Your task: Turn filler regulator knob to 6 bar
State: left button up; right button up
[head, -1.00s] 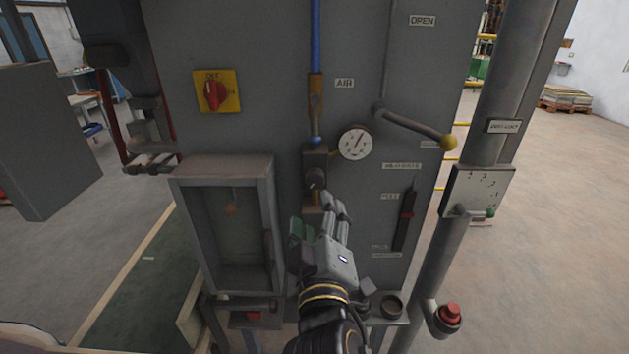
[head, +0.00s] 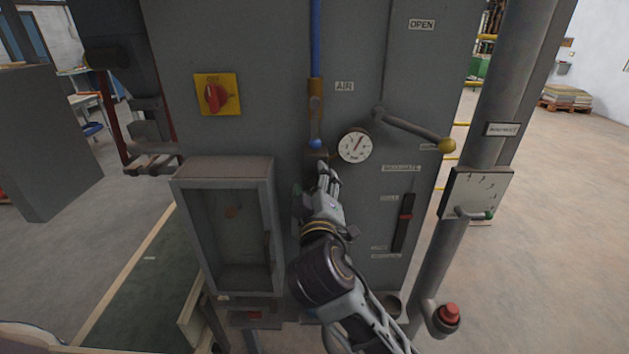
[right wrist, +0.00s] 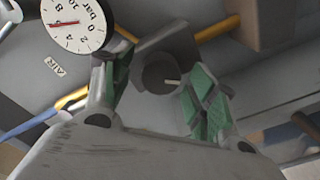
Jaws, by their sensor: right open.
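The regulator knob (right wrist: 158,73) is a dark round knob with a pale mark, below the blue air line. In the right wrist view it sits between the green-padded fingers of my open right gripper (right wrist: 162,82), with gaps visible on both sides. In the head view my right gripper (head: 327,173) points up at the regulator and hides the knob. The white pressure gauge (head: 355,146) is just right of the gripper. My left gripper is not in view.
A red rotary switch (head: 215,96) is at upper left. An open-fronted box (head: 226,165) juts out left of my gripper. A red button (head: 449,314) is at lower right.

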jog(key=shift+w, duration=0.6)
jog(key=c, duration=1)
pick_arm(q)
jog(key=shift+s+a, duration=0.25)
pick_arm(e)
jog(key=shift+f+m, duration=0.1)
jog(key=shift+m, duration=0.2)
pick_arm(q)
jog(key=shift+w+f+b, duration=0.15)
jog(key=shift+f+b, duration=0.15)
jog(key=shift+b, duration=0.05)
pick_arm(e)
jog(key=shift+m, duration=0.5)
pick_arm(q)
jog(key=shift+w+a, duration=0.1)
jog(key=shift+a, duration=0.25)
pick_arm(e)
jog(key=o, duration=1)
